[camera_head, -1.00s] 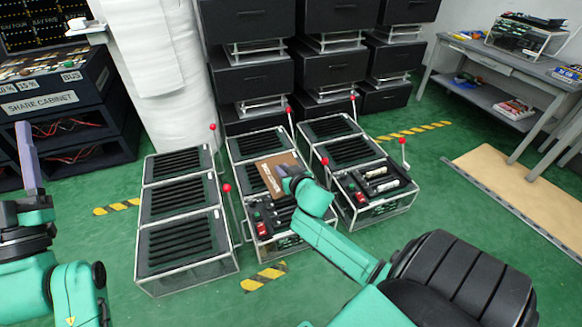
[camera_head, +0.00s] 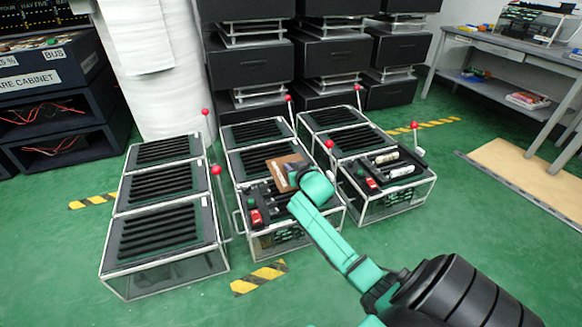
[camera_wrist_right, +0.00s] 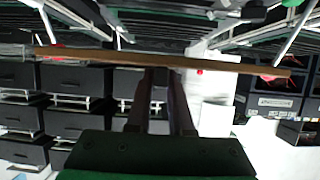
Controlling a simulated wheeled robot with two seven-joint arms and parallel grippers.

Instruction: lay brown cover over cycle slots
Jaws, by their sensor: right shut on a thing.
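The brown cover (camera_head: 281,170) is a flat panel with pale lettering, held above the middle column of slotted boxes in the head view. It hides part of the middle and front units there. My right gripper (camera_head: 297,175) is shut on its right side. In the right wrist view the cover (camera_wrist_right: 220,65) is a thin edge-on strip, and the right gripper's fingers (camera_wrist_right: 160,75) meet it near its middle. Dark slotted tops show on the middle column (camera_head: 252,132) and the left column (camera_head: 160,190). I cannot tell which are the cycle slots. My left gripper is out of view.
Red-knobbed levers (camera_head: 216,170) stand beside the boxes. The front middle box has a red switch (camera_head: 256,217); the front right box holds pale cylinders (camera_head: 386,157). Black drawers (camera_head: 250,62) stand behind. Green floor (camera_head: 480,240) is clear at right.

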